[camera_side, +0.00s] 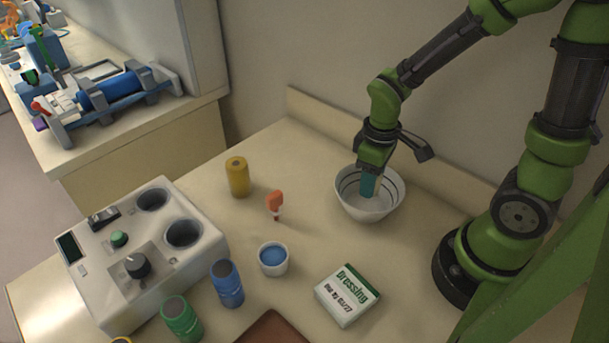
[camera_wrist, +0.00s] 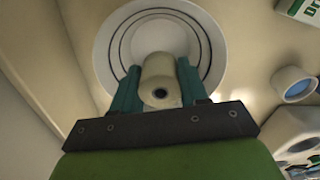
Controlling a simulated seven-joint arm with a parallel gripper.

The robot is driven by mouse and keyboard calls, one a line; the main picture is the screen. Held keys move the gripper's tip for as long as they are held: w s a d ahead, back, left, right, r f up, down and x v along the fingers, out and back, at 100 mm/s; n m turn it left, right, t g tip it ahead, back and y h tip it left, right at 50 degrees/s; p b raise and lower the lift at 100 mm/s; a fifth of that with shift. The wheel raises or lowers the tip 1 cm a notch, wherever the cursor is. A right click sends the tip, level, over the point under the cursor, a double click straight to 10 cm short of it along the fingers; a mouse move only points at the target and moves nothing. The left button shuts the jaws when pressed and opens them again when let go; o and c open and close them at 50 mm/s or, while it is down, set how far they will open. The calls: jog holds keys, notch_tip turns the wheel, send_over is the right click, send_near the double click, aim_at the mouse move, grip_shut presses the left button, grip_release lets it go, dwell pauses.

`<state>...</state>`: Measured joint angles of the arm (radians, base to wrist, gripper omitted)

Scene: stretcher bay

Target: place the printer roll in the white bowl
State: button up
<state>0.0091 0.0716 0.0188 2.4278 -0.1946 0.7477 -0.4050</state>
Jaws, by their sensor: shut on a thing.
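The white bowl (camera_side: 369,207) with dark rings inside stands on the counter below my gripper, near the back wall. It also fills the upper middle of the wrist view (camera_wrist: 213,54). My gripper (camera_side: 370,187) points down into the bowl's opening, its teal fingers at or below rim height. In the wrist view my gripper (camera_wrist: 160,88) is shut on the cream printer roll (camera_wrist: 158,70), one finger on each side. The roll's dark core hole faces the camera. In the side view the roll is mostly hidden by the fingers. I cannot tell whether it touches the bowl's bottom.
A dressing box (camera_side: 347,294) lies in front of the bowl. A small cup with blue contents (camera_side: 273,260), an orange-topped item (camera_side: 275,204) and a yellow cylinder (camera_side: 238,176) stand to the left. A white device (camera_side: 142,262), blue can (camera_side: 227,284) and green can (camera_side: 181,318) are further left.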

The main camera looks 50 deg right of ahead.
aim_at(366, 206)
jog(key=shift+f, duration=2.35)
jog(key=shift+f, duration=0.15)
jog(key=o, duration=1.1)
jog(key=shift+c, duration=0.2)
notch_tip(366, 206, up, 12)
jog(key=shift+r, duration=0.2)
jog(key=s+a+r+m+t+y, duration=0.2)
jog(key=r+m+t, duration=0.4)
jog(key=r, duration=0.5)
jog(key=shift+a+m+t, duration=0.3)
jog(key=shift+a+t, duration=0.2)
jog(key=shift+t, duration=0.1)
jog(key=shift+s, duration=0.1)
